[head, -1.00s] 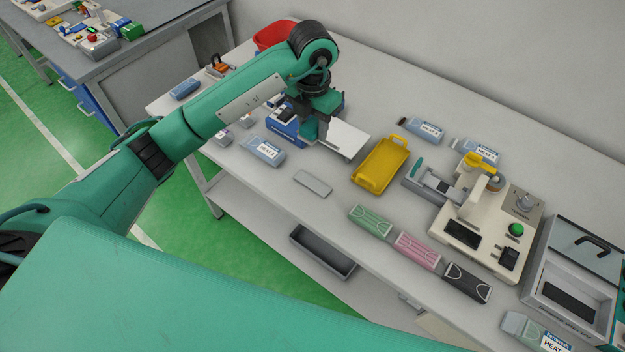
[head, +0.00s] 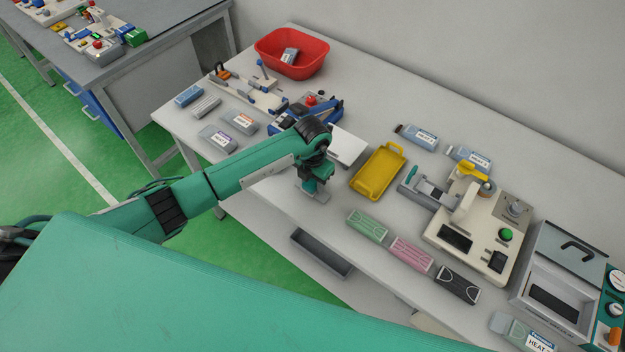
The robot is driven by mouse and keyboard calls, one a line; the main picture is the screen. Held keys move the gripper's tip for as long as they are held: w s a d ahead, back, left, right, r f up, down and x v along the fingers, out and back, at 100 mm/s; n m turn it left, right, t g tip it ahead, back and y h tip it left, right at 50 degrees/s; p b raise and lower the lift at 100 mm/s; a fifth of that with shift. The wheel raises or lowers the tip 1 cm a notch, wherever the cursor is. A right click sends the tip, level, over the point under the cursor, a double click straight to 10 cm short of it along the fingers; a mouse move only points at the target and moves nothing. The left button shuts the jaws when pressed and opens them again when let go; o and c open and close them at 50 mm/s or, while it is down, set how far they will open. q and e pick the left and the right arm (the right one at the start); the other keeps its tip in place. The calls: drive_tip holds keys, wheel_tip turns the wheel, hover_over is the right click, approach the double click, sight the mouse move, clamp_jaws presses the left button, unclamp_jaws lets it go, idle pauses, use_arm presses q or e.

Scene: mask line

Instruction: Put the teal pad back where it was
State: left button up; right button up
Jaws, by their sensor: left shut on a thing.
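My left gripper (head: 316,186) reaches in from the left and points down over a thin grey plate (head: 299,190) on the front part of the white table. It is shut on a small teal piece, which I take to be the teal pad. The fingers and wrist hide most of it, and I cannot tell whether it touches the plate. My right gripper is not in view.
To the right are a yellow tray (head: 360,185), green (head: 367,226), pink (head: 411,254) and black (head: 457,284) packs, and a cream machine (head: 437,231). Behind the arm stand a blue fixture (head: 283,126) and a red bin (head: 318,69). Labelled packs lie left of the arm.

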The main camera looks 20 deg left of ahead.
use_arm(q)
drive_tip(key=shift+f, duration=0.4)
drive_tip(key=shift+f, duration=0.1)
drive_tip(key=shift+f, duration=0.15)
drive_tip(key=o, duration=0.9)
drive_tip(key=shift+o, duration=0.2)
